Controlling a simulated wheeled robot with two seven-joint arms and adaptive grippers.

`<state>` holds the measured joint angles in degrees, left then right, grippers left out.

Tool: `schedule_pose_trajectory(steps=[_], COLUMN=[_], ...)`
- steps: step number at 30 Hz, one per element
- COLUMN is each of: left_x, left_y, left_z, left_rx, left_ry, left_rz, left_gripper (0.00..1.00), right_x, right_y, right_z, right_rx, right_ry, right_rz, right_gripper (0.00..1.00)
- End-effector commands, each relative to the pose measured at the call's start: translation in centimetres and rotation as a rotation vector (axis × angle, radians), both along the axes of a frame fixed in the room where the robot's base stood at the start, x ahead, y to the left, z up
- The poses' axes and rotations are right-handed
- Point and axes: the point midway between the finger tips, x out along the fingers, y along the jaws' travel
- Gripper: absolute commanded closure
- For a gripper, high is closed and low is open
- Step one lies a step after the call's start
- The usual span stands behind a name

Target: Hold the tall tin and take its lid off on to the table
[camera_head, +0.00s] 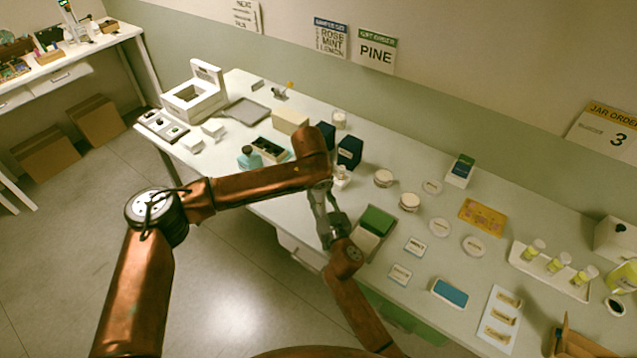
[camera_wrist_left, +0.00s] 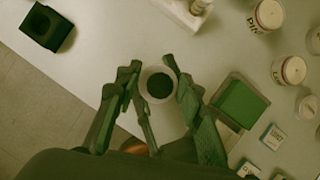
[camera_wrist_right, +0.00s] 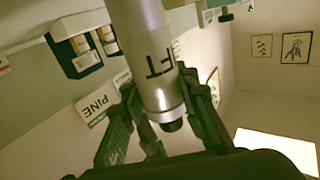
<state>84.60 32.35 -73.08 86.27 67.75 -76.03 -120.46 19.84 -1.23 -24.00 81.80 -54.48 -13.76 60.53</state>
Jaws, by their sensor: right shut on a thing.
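The tall tin (camera_wrist_right: 150,60) is a silver cylinder with dark lettering and a dark knob at its lid end. My right gripper (camera_wrist_right: 162,92) is shut on it near that end. In the left wrist view the lid (camera_wrist_left: 146,86) shows from above as a pale ring around a dark green centre. My left gripper (camera_wrist_left: 155,78) is over it, with its fingers apart on either side; I cannot tell if they touch it. In the head view both my left gripper (camera_head: 322,203) and my right gripper (camera_head: 335,230) meet at the table's front edge and largely hide the tin.
A green-topped box (camera_head: 376,220) stands close to the right of the grippers. Dark boxes (camera_head: 350,150) and a small jar (camera_head: 341,174) are behind. Round tins (camera_head: 384,178), cards and a tray of bottles (camera_head: 520,262) fill the right side. Bare table (camera_wrist_left: 95,60) lies left of the tin.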

Motion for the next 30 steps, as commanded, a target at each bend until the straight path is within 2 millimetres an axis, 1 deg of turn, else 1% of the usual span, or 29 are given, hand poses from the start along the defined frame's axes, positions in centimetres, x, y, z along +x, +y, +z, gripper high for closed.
schedule_pose_trajectory(steps=[1,2,12,30], left_x=[0.00,0.01,0.02,0.02], left_y=[0.00,0.00,0.01,-0.13], left_z=[0.00,0.00,0.02,0.15], left_rx=[0.000,0.000,0.000,0.000], left_ry=[0.000,0.000,0.000,-0.001], left_rz=[0.000,0.000,0.000,0.000], left_gripper=[0.70,0.72,0.94,0.94], right_x=[0.00,0.00,0.00,0.00], right_y=[-0.05,-0.05,-0.06,-0.09], right_z=[-0.24,-0.24,-0.23,-0.24], right_rx=[0.000,0.000,0.000,0.000], right_ry=[0.004,0.004,0.004,0.004], right_rz=[-0.001,-0.001,-0.001,-0.002], right_gripper=[1.00,1.00,1.00,1.00])
